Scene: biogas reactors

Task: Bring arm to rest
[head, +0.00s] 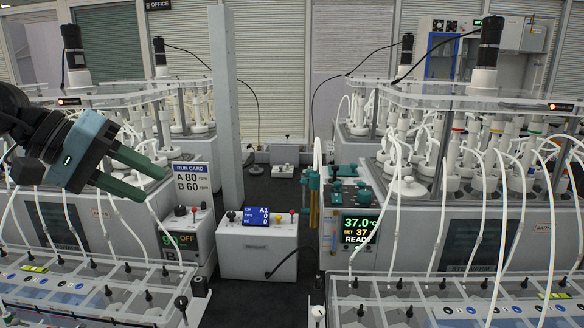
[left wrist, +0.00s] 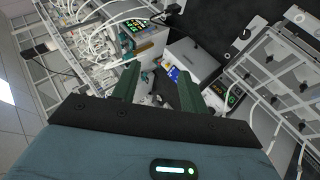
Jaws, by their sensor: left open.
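My left arm comes in from the left edge in the head view. Its gripper (head: 153,184) has two dark green fingers that stand apart with nothing between them. It hangs in the air in front of the left reactor bank, pointing right and slightly down. In the left wrist view, the open fingers (left wrist: 157,78) show below the tilted scene, with a grey control box (left wrist: 195,62) beyond them. My right gripper does not show.
Reactor banks with many white tubes stand left (head: 110,200) and right (head: 470,190). A grey post (head: 226,110) rises behind the gripper, near the run card sign (head: 191,182). A control box with a blue display (head: 257,250) sits between the banks. Clear lidded trays (head: 80,290) line the front.

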